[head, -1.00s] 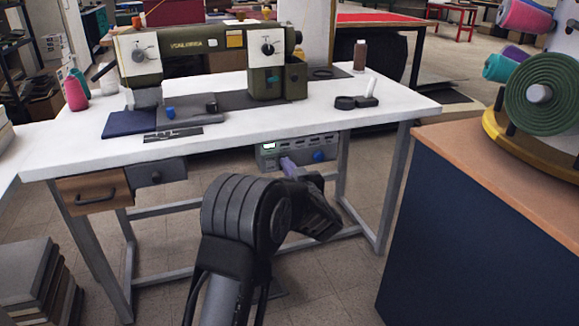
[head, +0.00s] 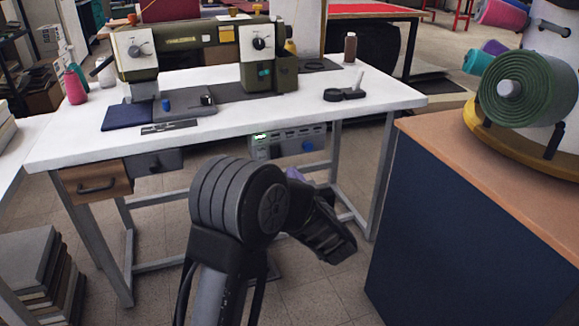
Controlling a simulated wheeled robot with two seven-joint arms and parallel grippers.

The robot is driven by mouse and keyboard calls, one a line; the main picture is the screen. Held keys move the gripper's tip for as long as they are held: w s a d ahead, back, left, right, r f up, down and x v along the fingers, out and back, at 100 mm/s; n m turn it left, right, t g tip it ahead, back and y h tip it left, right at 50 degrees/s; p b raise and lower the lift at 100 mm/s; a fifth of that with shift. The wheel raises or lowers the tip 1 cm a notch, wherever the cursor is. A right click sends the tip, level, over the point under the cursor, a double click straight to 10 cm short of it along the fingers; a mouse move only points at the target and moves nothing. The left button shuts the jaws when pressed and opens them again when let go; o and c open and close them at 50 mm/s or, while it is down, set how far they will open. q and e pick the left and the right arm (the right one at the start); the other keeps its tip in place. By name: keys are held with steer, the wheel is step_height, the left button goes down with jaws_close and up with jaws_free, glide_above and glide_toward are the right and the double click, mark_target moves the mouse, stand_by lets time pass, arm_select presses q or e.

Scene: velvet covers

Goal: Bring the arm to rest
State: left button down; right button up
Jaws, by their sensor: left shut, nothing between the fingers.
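My left arm comes up from the bottom of the head view and bends at a round dark joint in front of the sewing bench. Its black left gripper (head: 328,240) hangs to the right of that joint, angled down to the right. It is shut and holds nothing. It hangs in front of the bench's frame, below the tabletop and apart from the control box. A small purple piece (head: 294,174) shows just behind the wrist; I cannot tell what it belongs to. My right gripper is not in view.
The white sewing bench (head: 300,107) holds an olive sewing machine (head: 190,45) and thread cones. A control box (head: 290,143) with a blue knob hangs under it. A wood-topped blue cabinet (head: 450,230) stands close on the right. Stacked covers (head: 40,270) lie at lower left.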

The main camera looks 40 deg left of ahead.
arm_select(q)
steer(key=shift+s+d, duration=0.1)
steer(key=shift+d, duration=0.05)
stand_by(0.5)
steer(key=s+d+f+m+h, duration=0.1)
steer(key=d+f+m+h, duration=0.5)
steer(key=d+f+h, duration=1.15)
steer(key=s+d+f+m+g, duration=0.1)
steer(key=s+d+f+g, duration=0.3)
steer(key=s+f, duration=0.5)
steer(key=s+d+f+m+g+h, duration=0.1)
steer(key=s+d+f+g, duration=0.1)
steer(key=s+d+f, duration=0.7)
steer(key=s+d+f+m+g, duration=0.1)
steer(key=s+d+f+g, duration=0.3)
steer(key=s, duration=0.8)
step_height(320, 180, up, 26)
steer(key=p, duration=2.7)
steer(key=shift+s+d+r+h, duration=0.15)
steer(key=shift+s+d+h, duration=0.05)
steer(key=shift+d+h, duration=0.2)
